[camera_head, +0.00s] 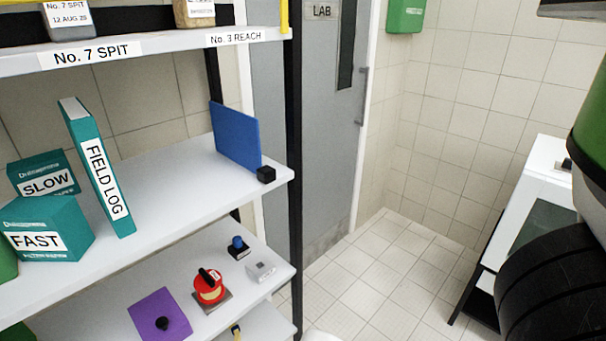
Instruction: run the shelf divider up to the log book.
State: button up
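The shelf divider is a blue upright plate (236,138) with a black block (266,174) at its front foot. It stands near the right end of the white middle shelf (180,195). The log book is a teal binder (94,165) labelled FIELD LOG, standing on the same shelf to the left and leaning a little. A wide bare stretch of shelf lies between the divider and the book. My gripper is not in view.
Teal boxes marked SLOW (45,180) and FAST (46,232) stand left of the book. An upper shelf (140,52) hangs above. The lower shelf holds a purple plate (160,316) and a red device (210,285). A black post (294,90) is at the right end. Floor (385,265) is clear.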

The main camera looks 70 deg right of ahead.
aim_at(236, 134)
jog(key=l+z, duration=0.1)
jog(key=z, duration=0.3)
jog(key=l+z, duration=0.1)
jog(key=z, duration=0.35)
